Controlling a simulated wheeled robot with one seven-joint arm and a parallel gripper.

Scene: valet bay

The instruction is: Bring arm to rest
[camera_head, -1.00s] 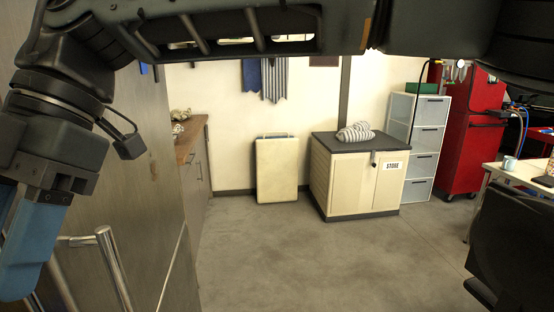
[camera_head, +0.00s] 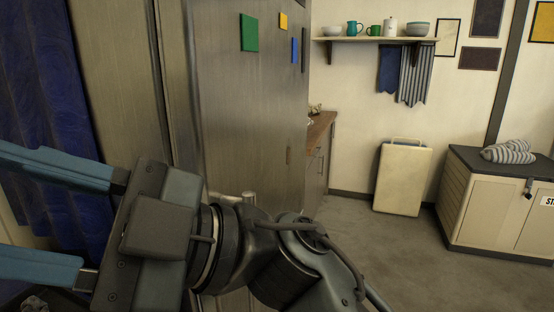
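My gripper (camera_head: 45,222) is at the lower left of the head view, with its two blue fingers pointing left. The fingers are spread wide apart, and nothing shows between them except the dark blue curtain behind. My wrist and forearm run from the gripper to the bottom middle of the view, in front of the tall grey cabinet. I cannot tell whether the fingers touch the curtain.
The tall grey cabinet (camera_head: 250,110) stands close behind my arm. The blue curtain (camera_head: 60,110) hangs at the left. A wall shelf (camera_head: 375,40) holds cups and bowls. A cream folded panel (camera_head: 402,180) and a store cupboard (camera_head: 485,210) stand beyond open floor (camera_head: 390,255).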

